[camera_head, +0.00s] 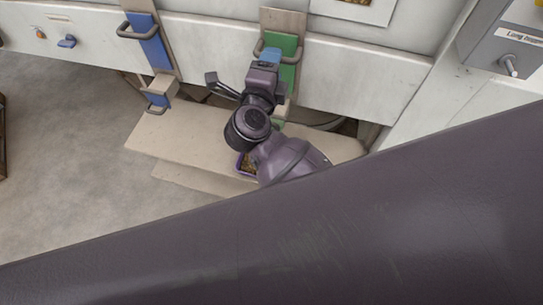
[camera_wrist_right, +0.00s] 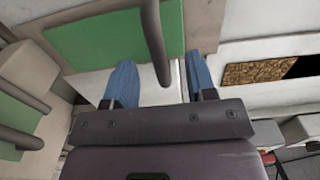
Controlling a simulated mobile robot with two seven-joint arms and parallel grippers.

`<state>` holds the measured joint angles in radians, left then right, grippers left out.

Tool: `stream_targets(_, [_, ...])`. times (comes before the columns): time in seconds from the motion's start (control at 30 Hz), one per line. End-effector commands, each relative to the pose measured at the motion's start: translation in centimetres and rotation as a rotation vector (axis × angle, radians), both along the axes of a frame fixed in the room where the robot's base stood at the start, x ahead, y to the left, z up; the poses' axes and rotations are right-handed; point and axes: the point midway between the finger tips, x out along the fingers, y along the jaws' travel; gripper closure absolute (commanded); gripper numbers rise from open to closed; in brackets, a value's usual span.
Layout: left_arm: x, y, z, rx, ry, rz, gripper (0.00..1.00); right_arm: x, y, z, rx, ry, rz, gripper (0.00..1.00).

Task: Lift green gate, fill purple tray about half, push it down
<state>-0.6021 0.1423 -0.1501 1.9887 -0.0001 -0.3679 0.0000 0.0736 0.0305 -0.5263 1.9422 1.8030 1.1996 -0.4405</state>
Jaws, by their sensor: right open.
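The green gate (camera_head: 288,46) is a panel with a grey bar handle (camera_head: 287,57), set in an upright beige rail. My right gripper (camera_head: 266,56), with blue fingertips, is at this handle. In the right wrist view the green panel (camera_wrist_right: 112,38) lies ahead, and the grey handle bar (camera_wrist_right: 154,38) runs down between the open, spread fingers (camera_wrist_right: 160,84). I cannot tell if they touch the bar. The purple tray (camera_head: 241,167) sits on the beige bench below, mostly hidden by my right arm; some brown pellets show in it. My left gripper is not in view.
A blue gate (camera_head: 152,50) with grey handles stands to the left. The beige bench (camera_head: 175,136) is clear at its left end. A grey box with a lever (camera_head: 510,65) is at upper right. A lower green piece (camera_wrist_right: 18,115) with a handle shows in the wrist view.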

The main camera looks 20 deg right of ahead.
Motion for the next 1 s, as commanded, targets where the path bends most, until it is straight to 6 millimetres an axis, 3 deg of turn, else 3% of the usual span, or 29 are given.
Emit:
stream_targets(0.5, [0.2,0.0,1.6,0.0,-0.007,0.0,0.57,-4.0,2.7,0.1,0.001,0.0,-0.001,0.49])
stream_targets(1.0, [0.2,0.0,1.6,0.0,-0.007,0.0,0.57,-4.4,3.0,0.1,0.001,-0.001,-0.001,0.49])
